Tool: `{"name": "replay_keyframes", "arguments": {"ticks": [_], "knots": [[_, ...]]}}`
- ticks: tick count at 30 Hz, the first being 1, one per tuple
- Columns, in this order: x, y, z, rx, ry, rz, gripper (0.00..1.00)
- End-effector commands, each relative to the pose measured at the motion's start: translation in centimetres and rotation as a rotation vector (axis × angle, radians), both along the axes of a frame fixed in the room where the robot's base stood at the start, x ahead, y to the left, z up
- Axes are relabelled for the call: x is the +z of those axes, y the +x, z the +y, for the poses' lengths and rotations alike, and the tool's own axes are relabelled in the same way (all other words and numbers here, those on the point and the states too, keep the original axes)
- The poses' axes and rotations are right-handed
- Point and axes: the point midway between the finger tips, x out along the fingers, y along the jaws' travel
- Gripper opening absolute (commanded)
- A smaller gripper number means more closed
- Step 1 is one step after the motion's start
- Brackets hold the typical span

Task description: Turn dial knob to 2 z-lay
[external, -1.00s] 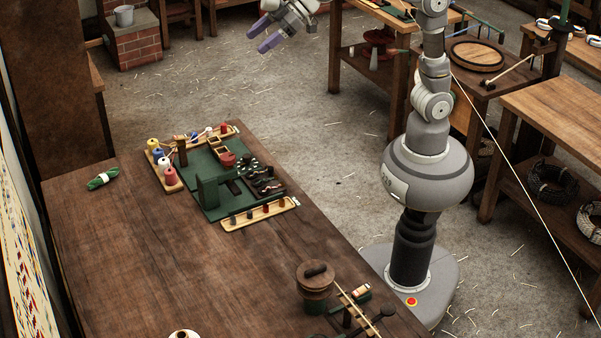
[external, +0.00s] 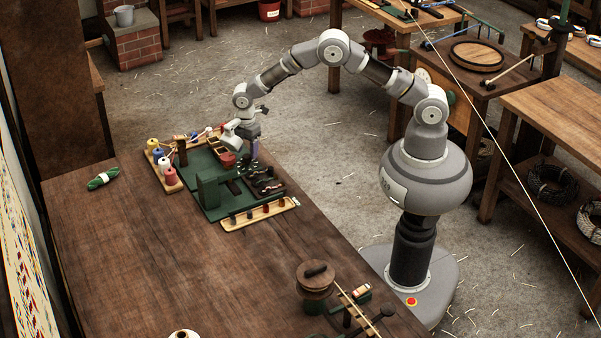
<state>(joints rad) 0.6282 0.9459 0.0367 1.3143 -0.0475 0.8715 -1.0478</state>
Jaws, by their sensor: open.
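My gripper (external: 252,152) is over the back right part of the green board (external: 213,207) on the dark wooden table. Its purple fingers point down and are open, with nothing seen between them. A red round piece (external: 228,160) is just left of the fingers, and small dark and pale fittings (external: 262,181) are just in front of them. The dial knob and its markings are too small to make out, so I cannot tell which fitting it is or where it points. My wrist covers part of the board's back edge.
Coloured spools (external: 169,176) stand on a wooden rack at the board's left. A wooden tray (external: 235,224) with several small pegs lies along its front. A round wooden piece (external: 315,277) stands near the front. The middle table is bare.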

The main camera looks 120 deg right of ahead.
Motion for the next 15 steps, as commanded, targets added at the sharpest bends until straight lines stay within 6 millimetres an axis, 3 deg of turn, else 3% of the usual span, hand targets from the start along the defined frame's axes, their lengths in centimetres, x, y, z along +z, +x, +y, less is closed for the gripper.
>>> {"name": "replay_keyframes", "arguments": {"ticks": [1,4,11,12,15], "knots": [[-1.2,0.0,0.0,0.000,0.000,0.001,0.59],[-2.2,0.0,0.0,0.000,0.000,0.000,0.59],[-2.3,0.1,0.0,0.000,0.000,-0.001,0.59],[-2.3,0.1,0.0,0.000,0.000,-0.001,0.57],[-2.3,0.1,0.0,0.000,0.000,-0.001,0.34]]}}
